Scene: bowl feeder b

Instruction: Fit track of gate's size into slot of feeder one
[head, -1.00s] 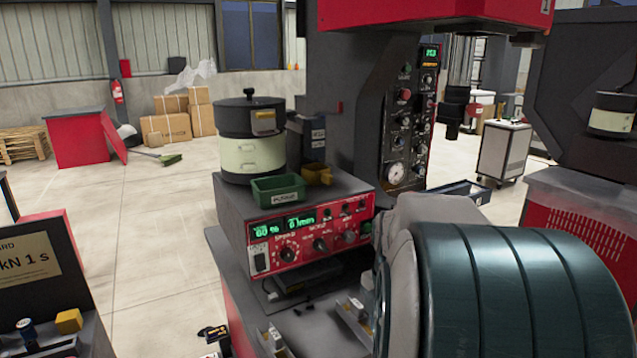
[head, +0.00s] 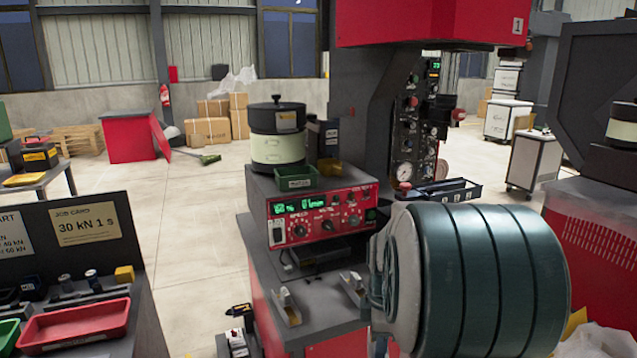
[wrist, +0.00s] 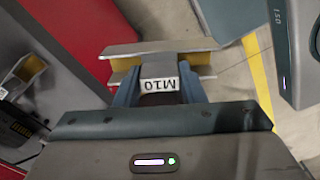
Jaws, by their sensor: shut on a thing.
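In the wrist view my gripper (wrist: 158,88) is shut on a track (wrist: 190,46), a pale metal piece with yellow inside. A white label on its dark block reads M10, upside down. The track is held above the floor, beside a red panel. In the head view my arm hides the gripper and track. Feeder one, with a black and cream bowl (head: 278,150) on a grey box with a red control panel (head: 318,218), stands under the press marked 1. A metal channel piece (head: 286,306) sits on the ledge before it; I cannot tell which part is the slot.
A green bin (head: 297,178) sits on the feeder box. At left is a bench with a red tray (head: 75,325) and a job card (head: 85,224) reading 30 kN 1 s.

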